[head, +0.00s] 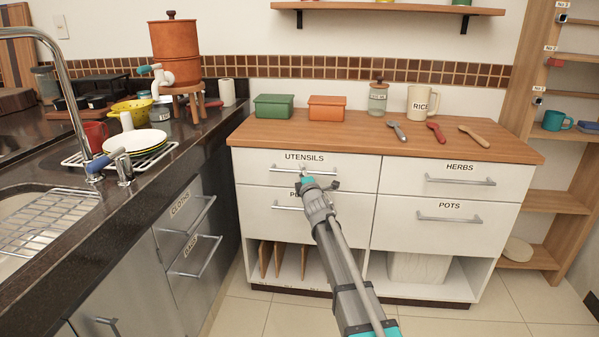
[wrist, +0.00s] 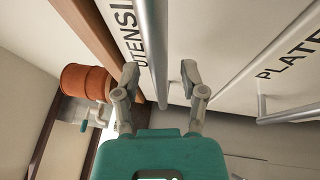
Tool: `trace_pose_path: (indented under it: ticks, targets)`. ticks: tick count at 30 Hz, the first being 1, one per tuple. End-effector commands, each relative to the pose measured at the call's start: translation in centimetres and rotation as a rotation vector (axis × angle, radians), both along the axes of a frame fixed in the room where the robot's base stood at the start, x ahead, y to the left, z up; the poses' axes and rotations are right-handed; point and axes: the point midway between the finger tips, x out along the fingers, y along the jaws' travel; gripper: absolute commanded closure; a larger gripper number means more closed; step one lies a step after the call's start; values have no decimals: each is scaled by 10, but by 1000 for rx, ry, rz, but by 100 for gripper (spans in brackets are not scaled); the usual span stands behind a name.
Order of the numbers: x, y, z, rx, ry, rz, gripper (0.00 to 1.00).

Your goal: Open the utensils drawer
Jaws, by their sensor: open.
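The utensils drawer (head: 257,172) is the white upper left drawer of the cabinet, labelled UTENSILS, and its front is flush, so it is shut. Its metal bar handle (head: 283,169) runs across the front under the label. My gripper (head: 305,174) is at the middle of this handle and hides part of it. In the wrist view my gripper (wrist: 160,75) is open, and the utensils handle (wrist: 152,45) passes between its two fingers, with a gap on each side. Whether the fingertips reach fully past the bar is hard to tell.
A second drawer handle (head: 286,207) lies just below; in the wrist view the PLATES label (wrist: 290,60) is beside it. The herbs drawer (head: 400,172) is to the right. The dark counter (head: 200,135) with steel drawers stands close on the left. Floor in front is clear.

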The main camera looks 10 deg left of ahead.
Motion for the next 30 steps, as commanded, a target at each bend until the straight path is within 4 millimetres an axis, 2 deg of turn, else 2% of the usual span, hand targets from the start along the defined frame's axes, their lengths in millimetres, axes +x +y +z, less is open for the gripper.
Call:
trace_pose_path:
  ticks: [11,12,18,21,27,28,30]
  targets:
    - [4,1,1,0,0,0,46]
    - [4,1,1,0,0,0,48]
    - [4,1,1,0,0,0,85]
    - [3,1,1,0,0,0,100]
    - [4,1,1,0,0,0,100]
    - [4,14,1,2,1,4,100]
    - [3,8,1,0,0,2,100]
